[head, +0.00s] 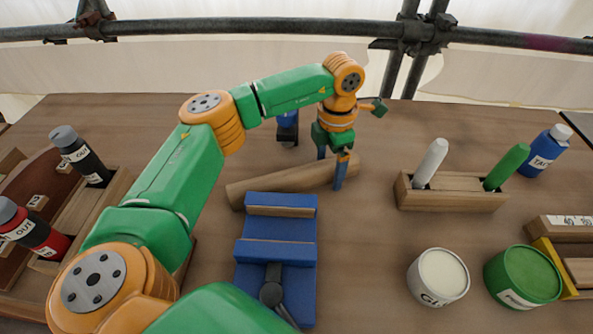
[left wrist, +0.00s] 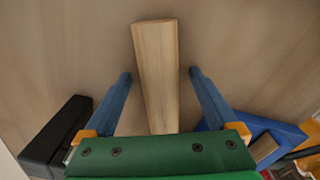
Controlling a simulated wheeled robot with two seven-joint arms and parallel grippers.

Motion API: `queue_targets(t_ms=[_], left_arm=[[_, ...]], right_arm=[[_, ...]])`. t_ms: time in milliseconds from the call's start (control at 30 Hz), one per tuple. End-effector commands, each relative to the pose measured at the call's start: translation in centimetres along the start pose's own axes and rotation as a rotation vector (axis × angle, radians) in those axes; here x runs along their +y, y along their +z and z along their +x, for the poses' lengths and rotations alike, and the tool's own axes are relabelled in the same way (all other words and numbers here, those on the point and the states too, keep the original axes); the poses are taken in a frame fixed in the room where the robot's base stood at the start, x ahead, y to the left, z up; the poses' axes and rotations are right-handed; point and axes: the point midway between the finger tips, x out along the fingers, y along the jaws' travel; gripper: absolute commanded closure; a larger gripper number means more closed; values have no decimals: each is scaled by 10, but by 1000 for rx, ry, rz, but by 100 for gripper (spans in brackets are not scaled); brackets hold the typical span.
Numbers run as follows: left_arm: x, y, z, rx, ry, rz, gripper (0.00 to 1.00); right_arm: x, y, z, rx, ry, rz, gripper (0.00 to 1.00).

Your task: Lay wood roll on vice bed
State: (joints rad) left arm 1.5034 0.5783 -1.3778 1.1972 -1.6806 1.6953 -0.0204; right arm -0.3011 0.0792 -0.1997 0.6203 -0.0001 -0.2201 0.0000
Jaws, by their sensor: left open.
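The wood roll (head: 285,184), a long pale wooden piece, lies on the table just behind the blue vice (head: 276,227). It also shows in the left wrist view (left wrist: 157,75). The vice has wood-faced jaws and a dark handle at its front; the bed between the jaws shows no workpiece. My left gripper (head: 335,168) is open over the right part of the roll. In the left wrist view its blue fingers (left wrist: 161,77) stand on either side of the roll, with a gap at each side. My right gripper is out of view.
A wooden holder (head: 452,199) with a white and a green stick stands to the right. White (head: 438,277) and green (head: 522,277) tins stand at front right, a blue bottle (head: 545,151) behind. Black (head: 80,156) and red (head: 33,232) bottles are at left. Table between roll and holder is clear.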

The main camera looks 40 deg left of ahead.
Motion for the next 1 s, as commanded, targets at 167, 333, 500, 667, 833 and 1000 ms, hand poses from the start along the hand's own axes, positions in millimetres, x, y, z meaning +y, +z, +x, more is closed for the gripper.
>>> queue_targets(t_ms=[167, 333, 500, 667, 833, 1000], left_arm=[[0, 0, 1, 0, 0, 0, 7], [0, 0, 1, -1, 0, 0, 48], [0, 0, 1, -1, 0, 1, 94], [0, 0, 0, -1, 1, 1, 100], [0, 0, -2, -1, 1, 1, 100], [1, 1, -25, -4, 3, 0, 100]], right_arm=[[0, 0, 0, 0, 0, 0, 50], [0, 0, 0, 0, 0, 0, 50], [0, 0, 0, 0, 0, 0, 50], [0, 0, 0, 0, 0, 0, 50], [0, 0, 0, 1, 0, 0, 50], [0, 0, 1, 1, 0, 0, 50]])
